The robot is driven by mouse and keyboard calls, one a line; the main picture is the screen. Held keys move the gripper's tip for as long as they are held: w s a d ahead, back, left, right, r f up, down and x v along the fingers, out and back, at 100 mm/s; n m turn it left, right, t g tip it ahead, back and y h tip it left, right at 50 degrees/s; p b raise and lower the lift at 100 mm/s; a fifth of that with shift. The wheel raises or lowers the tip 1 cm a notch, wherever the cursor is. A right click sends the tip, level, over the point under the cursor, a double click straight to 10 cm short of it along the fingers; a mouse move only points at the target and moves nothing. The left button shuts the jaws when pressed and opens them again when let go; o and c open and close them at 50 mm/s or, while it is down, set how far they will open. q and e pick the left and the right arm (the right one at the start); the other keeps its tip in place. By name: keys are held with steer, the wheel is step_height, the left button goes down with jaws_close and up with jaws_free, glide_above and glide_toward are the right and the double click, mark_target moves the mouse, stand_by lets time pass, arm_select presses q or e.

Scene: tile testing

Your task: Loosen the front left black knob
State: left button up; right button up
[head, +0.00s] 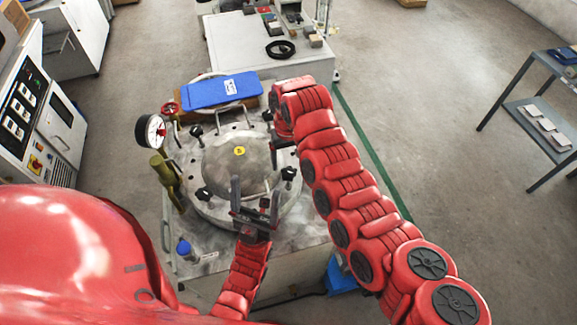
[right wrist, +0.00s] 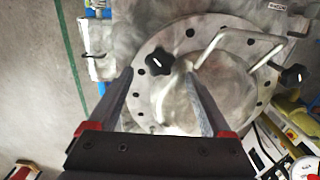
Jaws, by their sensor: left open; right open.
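The round metal lid (head: 225,165) has black knobs around its rim. The front left black knob (head: 203,194) stands at the lid's front left edge; it also appears to be the knob at the right of the right wrist view (right wrist: 292,75). My left gripper (head: 256,192) is open over the front of the lid, to the right of that knob and apart from it. My right gripper (right wrist: 158,75) is open over the lid's right side. Another black knob (right wrist: 158,62) shows between its fingers; whether they are level with it is unclear.
A bent metal handle (right wrist: 235,42) rises from the lid's front. Other black knobs stand at the back left (head: 196,131) and front right (head: 289,173). A pressure gauge (head: 150,131) and brass valve (head: 163,170) stand left; a blue folder (head: 222,90) lies behind.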

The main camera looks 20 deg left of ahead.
mark_target(289, 171)
steer(key=shift+f+p, duration=0.5)
steer(key=shift+f, duration=2)
jaws_close()
